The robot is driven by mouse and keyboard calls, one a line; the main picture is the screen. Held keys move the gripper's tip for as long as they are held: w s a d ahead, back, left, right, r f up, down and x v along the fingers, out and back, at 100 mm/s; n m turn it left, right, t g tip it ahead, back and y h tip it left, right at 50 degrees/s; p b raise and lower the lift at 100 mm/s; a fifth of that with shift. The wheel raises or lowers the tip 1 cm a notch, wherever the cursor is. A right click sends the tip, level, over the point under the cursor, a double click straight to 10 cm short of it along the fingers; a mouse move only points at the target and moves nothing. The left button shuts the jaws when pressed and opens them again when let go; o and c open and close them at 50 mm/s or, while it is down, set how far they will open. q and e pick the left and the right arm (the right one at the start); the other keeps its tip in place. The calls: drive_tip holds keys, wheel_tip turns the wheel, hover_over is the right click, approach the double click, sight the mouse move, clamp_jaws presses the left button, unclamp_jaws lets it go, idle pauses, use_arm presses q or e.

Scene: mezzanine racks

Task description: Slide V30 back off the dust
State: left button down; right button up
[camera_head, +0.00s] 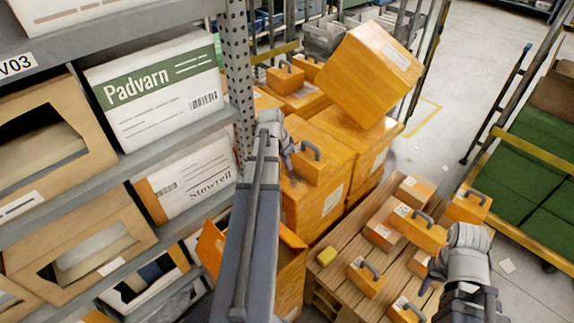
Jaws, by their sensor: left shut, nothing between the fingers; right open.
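No label reading V30 and no dust patch can be made out; the one readable shelf tag says V03 (17,66), at the upper left. My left gripper (291,163) is shut and empty, beside a small orange handled case (312,167) on the stacked orange boxes. Its fingers are small in the view, and I cannot tell whether they touch the case. My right gripper (428,287) is open and empty, low over the wooden pallet (337,268), near an orange handled case (420,232). Its fingers are partly hidden by my arm.
Shelves on the left hold a white Padvarn box (155,92), a Stowrell box (197,180) and open-fronted cartons (45,135). A large orange box (369,76) leans tilted on the stack. A cart with green crates (532,180) stands right.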

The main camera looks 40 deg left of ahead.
sight(302, 175)
use_arm(q)
drive_tip(key=b+x, duration=0.6)
drive_tip(key=x, duration=0.2)
drive_tip(key=shift+w+b, duration=0.1)
drive_tip(key=shift+b, duration=0.2)
drive_tip(key=w, duration=0.2)
drive_tip(key=shift+w+d+r+p, duration=0.15)
drive_tip(key=shift+w+r+p, duration=0.2)
drive_tip(key=shift+w+p, duration=0.05)
drive_tip(key=shift+w, duration=0.35)
drive_tip(key=shift+w, duration=0.1)
drive_tip(key=w, duration=0.9)
drive_tip(key=shift+d, duration=0.4)
drive_tip(key=shift+s, duration=0.15)
drive_tip(key=shift+d, duration=0.1)
